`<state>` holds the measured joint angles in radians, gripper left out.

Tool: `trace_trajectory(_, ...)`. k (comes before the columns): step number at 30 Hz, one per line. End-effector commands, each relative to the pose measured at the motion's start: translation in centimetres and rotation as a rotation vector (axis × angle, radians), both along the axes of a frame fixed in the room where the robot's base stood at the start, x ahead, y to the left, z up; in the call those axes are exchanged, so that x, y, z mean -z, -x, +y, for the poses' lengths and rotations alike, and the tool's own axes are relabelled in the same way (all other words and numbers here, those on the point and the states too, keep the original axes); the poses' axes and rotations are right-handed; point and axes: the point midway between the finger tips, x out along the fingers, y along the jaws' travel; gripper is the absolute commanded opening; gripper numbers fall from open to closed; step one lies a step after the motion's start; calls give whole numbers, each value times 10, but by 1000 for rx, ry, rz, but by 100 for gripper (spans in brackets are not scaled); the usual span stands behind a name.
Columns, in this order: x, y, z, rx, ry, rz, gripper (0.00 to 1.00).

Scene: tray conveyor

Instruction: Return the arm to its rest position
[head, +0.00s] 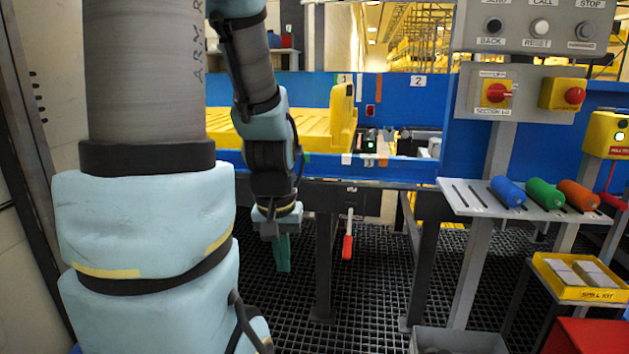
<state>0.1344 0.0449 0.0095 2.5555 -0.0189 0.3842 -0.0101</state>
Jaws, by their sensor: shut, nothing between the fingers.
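My arm comes down from the top left of the head view, with its large padded links in front and its thinner links behind. My gripper (282,254) hangs at the end, pointing down, with green fingers shut and nothing visible between them. It hangs in front of the blue conveyor frame (390,172), below its lower rail and above the black grating floor. It appears apart from the conveyor, though the exact gap cannot be told.
A yellow tray (318,128) lies on the conveyor. A red-handled lever (347,247) hangs right of my gripper. Dark legs stand under the conveyor.

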Motion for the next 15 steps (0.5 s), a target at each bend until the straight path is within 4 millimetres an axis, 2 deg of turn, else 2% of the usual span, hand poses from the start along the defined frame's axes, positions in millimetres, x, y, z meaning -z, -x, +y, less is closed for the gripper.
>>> trace_trajectory(2,-13,9,10,-1,-12,18,0)
trace_trajectory(3,-24,8,8,2,-10,19,0)
trace_trajectory(10,-63,8,7,2,-9,18,0)
trace_trajectory(15,-105,7,7,1,-9,17,0)
